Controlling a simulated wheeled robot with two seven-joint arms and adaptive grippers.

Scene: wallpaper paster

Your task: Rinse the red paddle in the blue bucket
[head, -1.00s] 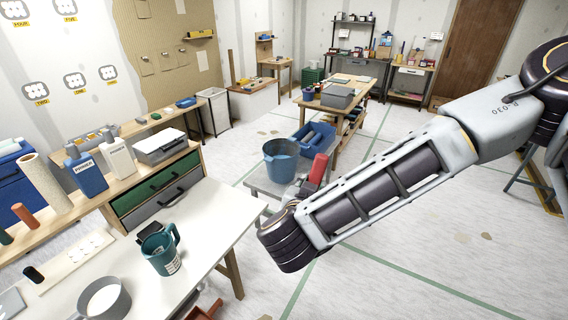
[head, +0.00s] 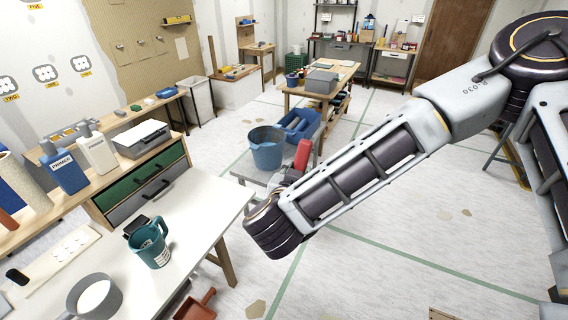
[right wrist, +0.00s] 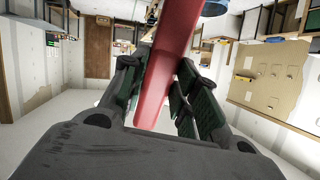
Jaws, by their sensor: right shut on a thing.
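The blue bucket (head: 267,150) stands upright on a small grey stand (head: 245,172) in the middle of the head view. The red paddle (head: 303,155) shows just right of the bucket, apart from it in the picture and nearly upright. My right gripper (head: 290,180) is largely hidden behind my right forearm. In the right wrist view, my right gripper (right wrist: 160,90) is shut on the red paddle (right wrist: 168,55), which runs up between its green-padded fingers. The bucket's inside bottom is hidden in the head view. My left gripper is not in view.
A white table (head: 180,230) with a teal mug (head: 150,243) and a grey pot (head: 95,297) is at the left. A blue tray (head: 298,124) sits just behind the bucket. A wooden workbench (head: 345,78) stands farther back.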

